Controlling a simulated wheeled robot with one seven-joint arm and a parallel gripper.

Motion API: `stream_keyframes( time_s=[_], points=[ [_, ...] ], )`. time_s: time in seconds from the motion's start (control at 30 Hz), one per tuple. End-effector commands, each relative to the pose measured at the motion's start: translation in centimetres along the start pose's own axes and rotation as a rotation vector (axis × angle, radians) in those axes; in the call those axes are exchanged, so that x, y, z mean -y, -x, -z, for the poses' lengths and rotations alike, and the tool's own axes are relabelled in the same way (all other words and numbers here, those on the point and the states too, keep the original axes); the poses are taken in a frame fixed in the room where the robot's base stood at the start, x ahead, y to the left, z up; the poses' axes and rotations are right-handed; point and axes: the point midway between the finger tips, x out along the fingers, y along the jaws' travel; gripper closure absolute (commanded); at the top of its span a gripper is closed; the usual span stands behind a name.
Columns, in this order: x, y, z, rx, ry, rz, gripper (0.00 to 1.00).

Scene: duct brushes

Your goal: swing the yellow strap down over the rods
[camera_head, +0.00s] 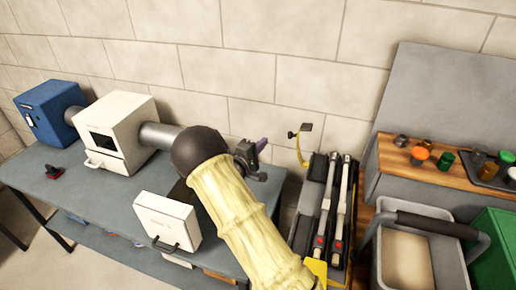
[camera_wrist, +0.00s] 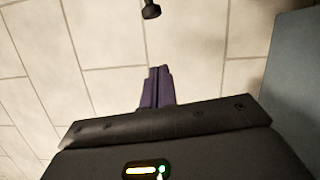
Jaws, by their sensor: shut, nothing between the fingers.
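The yellow strap (camera_head: 301,152) stands raised at the back of the rod rack, with a dark knob at its upper end. The rods (camera_head: 322,212) lie side by side in the dark rack, with pale shafts and red marks near the front. My gripper (camera_head: 262,145) is left of the strap, apart from it, its purple fingers shut and empty. The closed fingers also show in the wrist view (camera_wrist: 156,86), pointing at the wall. A dark knob (camera_wrist: 151,10) shows beyond them, possibly the strap's end.
A white box (camera_head: 122,130) with a duct and a blue box (camera_head: 50,112) stand on the grey bench at left. A white case (camera_head: 168,220) is by my arm. At right are a wooden shelf (camera_head: 440,174) with small jars, a grey bucket (camera_head: 446,262) and a green bin (camera_head: 497,255).

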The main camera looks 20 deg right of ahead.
Motion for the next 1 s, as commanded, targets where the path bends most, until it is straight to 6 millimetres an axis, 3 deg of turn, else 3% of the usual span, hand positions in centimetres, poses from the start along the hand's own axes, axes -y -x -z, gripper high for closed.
stream_keyframes(
  time_s=[0.37, 0.7, 1.0],
  points=[
    [-0.1, -5.6, -0.1, 0.001, -0.001, 0.000, 1.00],
    [0.0, -6.2, -3.7, 0.000, 0.000, 0.002, 1.00],
    [0.0, -6.2, -3.9, -0.001, -0.001, 0.001, 1.00]
  ],
)
